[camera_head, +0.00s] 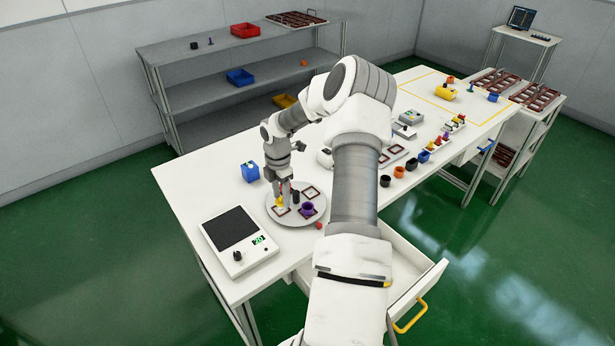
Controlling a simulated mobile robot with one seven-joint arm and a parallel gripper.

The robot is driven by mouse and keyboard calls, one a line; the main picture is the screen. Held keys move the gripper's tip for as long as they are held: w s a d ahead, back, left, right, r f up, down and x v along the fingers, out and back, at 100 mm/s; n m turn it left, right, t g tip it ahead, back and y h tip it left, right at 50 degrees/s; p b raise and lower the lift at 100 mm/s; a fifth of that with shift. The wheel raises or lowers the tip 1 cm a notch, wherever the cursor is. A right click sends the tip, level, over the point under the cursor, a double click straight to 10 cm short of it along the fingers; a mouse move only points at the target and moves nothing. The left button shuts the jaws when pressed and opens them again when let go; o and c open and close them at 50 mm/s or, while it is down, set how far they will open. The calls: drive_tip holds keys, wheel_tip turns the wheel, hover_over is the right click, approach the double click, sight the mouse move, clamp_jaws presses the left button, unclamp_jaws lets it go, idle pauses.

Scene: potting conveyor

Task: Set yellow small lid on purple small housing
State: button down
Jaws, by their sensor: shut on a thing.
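My gripper (284,194) points down over the round grey plate (275,217) on the white table. It is shut on the yellow small lid (280,201), a small yellow patch at the fingertips. I cannot tell whether the lid touches the plate. The purple small housing (307,208) stands upright on the front right part of the plate, to the right of my gripper and apart from it. A small dark piece (296,197) shows between the gripper and the housing.
A blue box (250,171) stands behind the plate. A device with a dark panel (238,233) is at front left. A small red piece (319,225) lies by the plate's edge. Dark and orange cups (399,171) stand right of my arm. A drawer (411,270) is open in front.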

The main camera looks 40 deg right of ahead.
drive_tip(key=s+d+n+p, duration=0.1)
drive_tip(key=s+d+n, duration=0.2)
drive_tip(key=d, duration=0.4)
drive_tip(key=shift+d+r+p, duration=0.25)
drive_tip(key=shift+d+p, duration=0.15)
drive_tip(key=shift+f+b, duration=1.85)
drive_tip(key=shift+f, duration=0.65)
drive_tip(key=shift+f+b, duration=0.4)
drive_tip(key=shift+c, duration=1.2)
unclamp_jaws()
